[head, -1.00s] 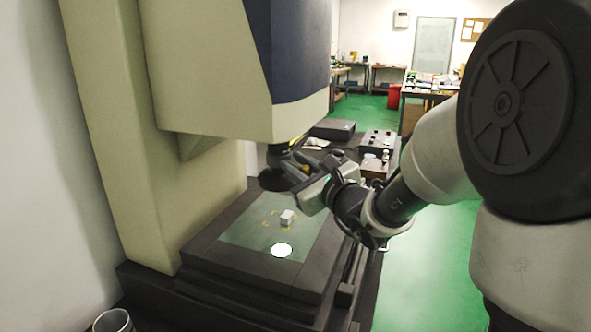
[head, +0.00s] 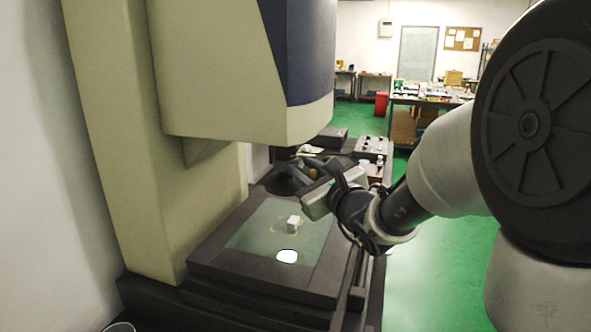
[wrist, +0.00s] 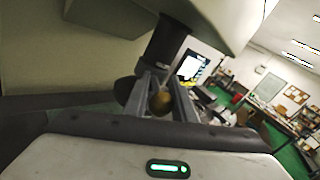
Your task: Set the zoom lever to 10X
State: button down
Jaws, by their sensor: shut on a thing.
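The measuring machine's dark lens barrel (head: 284,172) hangs under its beige and blue head, and it also shows in the wrist view (wrist: 165,45). My gripper (head: 309,174) is beside the barrel, on its right in the head view. In the wrist view my gripper (wrist: 158,90) has its two grey fingers shut on a small brass-coloured knob, the zoom lever (wrist: 160,103). The lever also shows as a small yellowish spot in the head view (head: 313,173). The 10X marking cannot be read in either view.
Below the lens is the dark stage (head: 215,262) with a green glass plate (head: 258,238). A small white block (head: 294,223) and a bright light spot (head: 287,256) are on the plate. A control box (head: 371,147) stands behind. Green floor is open at right.

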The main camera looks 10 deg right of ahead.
aim_at(317, 177)
jog(key=shift+d+f, duration=0.1)
jog(key=shift+d, duration=0.25)
jog(key=c, duration=1.6)
grip_release()
jog(key=shift+o, duration=0.2)
jog(key=shift+a, duration=0.1)
jog(key=shift+s, duration=0.1)
jog(key=v, duration=0.7)
jog(key=shift+s+p, duration=0.15)
jog(key=shift+p, duration=0.2)
